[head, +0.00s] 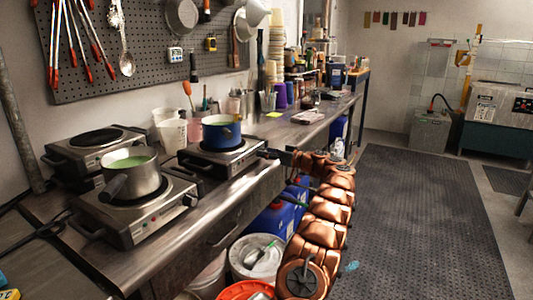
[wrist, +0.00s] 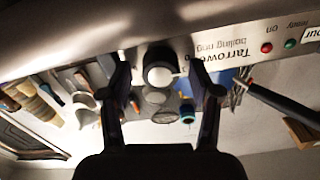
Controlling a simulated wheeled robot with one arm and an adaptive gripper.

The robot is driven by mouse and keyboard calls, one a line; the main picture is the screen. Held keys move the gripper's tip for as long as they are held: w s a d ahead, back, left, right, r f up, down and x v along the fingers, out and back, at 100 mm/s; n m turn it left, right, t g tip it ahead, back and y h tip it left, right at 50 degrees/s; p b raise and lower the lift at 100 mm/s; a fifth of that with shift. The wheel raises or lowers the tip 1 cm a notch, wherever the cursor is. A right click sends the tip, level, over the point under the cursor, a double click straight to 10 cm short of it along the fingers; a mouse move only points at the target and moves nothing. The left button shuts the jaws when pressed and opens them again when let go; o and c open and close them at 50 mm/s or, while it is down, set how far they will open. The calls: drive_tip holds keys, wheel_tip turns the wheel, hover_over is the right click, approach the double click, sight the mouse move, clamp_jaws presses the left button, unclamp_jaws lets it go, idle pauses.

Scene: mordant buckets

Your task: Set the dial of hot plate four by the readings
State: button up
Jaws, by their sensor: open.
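The hot plate with the blue pot (head: 221,134) on it stands mid-bench in the head view. My gripper (head: 268,153) is at its front right corner. In the wrist view, which is upside down, its pale front panel (wrist: 225,22) carries "boiling ring" lettering, a red lamp (wrist: 266,47), a green lamp (wrist: 290,43) and a cut-off white label (wrist: 311,34). A round dial (wrist: 159,74) with a pale face and dark rim sits between the open fingers of my gripper (wrist: 159,66). I cannot tell whether they touch it, and its setting is not legible.
A hot plate (head: 128,229) bears a steel pot (head: 133,184) of green liquid; an empty hot plate (head: 83,155) stands behind.

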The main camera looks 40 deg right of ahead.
drive_tip(key=c, duration=1.1)
drive_tip(key=shift+c, duration=0.2)
drive_tip(key=m, duration=0.4)
drive_tip(key=shift+m+p, duration=0.4)
drive_tip(key=m+p, duration=0.2)
drive_tip(key=m, duration=0.3)
drive_tip(key=shift+d+r, duration=0.1)
drive_tip(key=m+p, duration=0.3)
drive_tip(key=m, duration=0.3)
drive_tip(key=shift+m, duration=0.4)
drive_tip(key=m+p, duration=0.1)
drive_tip(key=m, duration=0.1)
drive_tip(key=m+p, duration=0.1)
drive_tip(key=m, duration=0.1)
drive_tip(key=shift+f+m, duration=0.2)
drive_tip(key=shift+m, duration=0.1)
